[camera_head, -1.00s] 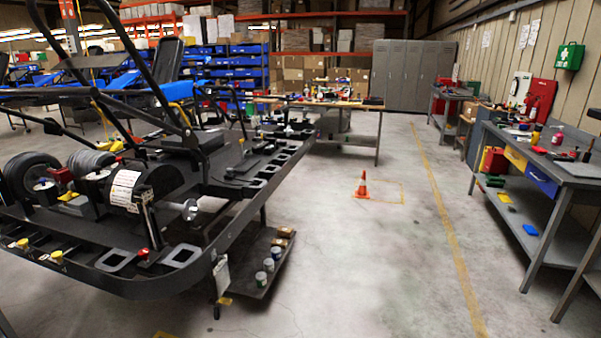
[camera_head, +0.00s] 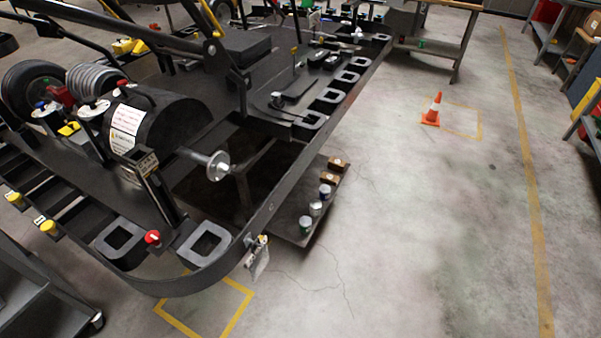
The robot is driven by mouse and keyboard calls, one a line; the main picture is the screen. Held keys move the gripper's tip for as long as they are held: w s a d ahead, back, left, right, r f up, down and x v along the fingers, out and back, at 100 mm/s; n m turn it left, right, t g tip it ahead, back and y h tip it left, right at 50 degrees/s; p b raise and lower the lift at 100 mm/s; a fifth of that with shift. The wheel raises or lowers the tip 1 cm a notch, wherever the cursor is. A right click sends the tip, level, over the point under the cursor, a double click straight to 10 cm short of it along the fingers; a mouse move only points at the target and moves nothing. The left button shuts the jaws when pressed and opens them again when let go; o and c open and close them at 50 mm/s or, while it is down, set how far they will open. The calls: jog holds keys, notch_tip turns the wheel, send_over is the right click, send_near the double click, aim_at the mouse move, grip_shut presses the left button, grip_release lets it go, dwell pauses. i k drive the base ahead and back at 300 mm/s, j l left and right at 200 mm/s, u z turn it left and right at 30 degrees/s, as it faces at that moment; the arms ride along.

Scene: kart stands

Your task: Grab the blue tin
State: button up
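Several small tins stand on the low shelf (camera_head: 285,228) under the kart stand's frame. One has a blue or violet side (camera_head: 325,191) and stands at the back of the row, beside small brown boxes. A pale grey tin (camera_head: 315,209) stands in front of it. A tin with a green lower part (camera_head: 305,225) stands nearest the shelf's front corner. The tins are small, so the exact colours are hard to tell. My gripper is not in view.
The kart frame (camera_head: 265,215) overhangs part of the low shelf. Concrete floor lies open to the right of it. An orange cone (camera_head: 432,108) stands farther back. A dark cart (camera_head: 50,300) is at the lower left.

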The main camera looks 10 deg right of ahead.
aim_at(324, 190)
jog(key=i+l+u, duration=0.25)
jog(key=i+l, duration=0.15)
jog(key=i+l+u, duration=0.2)
jog(key=i+l, duration=0.3)
jog(key=i+l+u, duration=0.25)
jog(key=i+l, duration=0.15)
jog(key=l, duration=0.15)
jog(key=i+l+u, duration=0.2)
jog(key=i+l, duration=0.15)
jog(key=l, duration=0.3)
jog(key=i+l+u, duration=0.25)
jog(key=l, duration=0.4)
jog(key=i+l+u, duration=0.25)
jog(key=l, duration=0.5)
jog(key=i+l+u, duration=0.2)
jog(key=l, duration=0.55)
jog(key=i+l+u, duration=0.1)
jog(key=l+u, duration=0.15)
jog(key=l, duration=0.55)
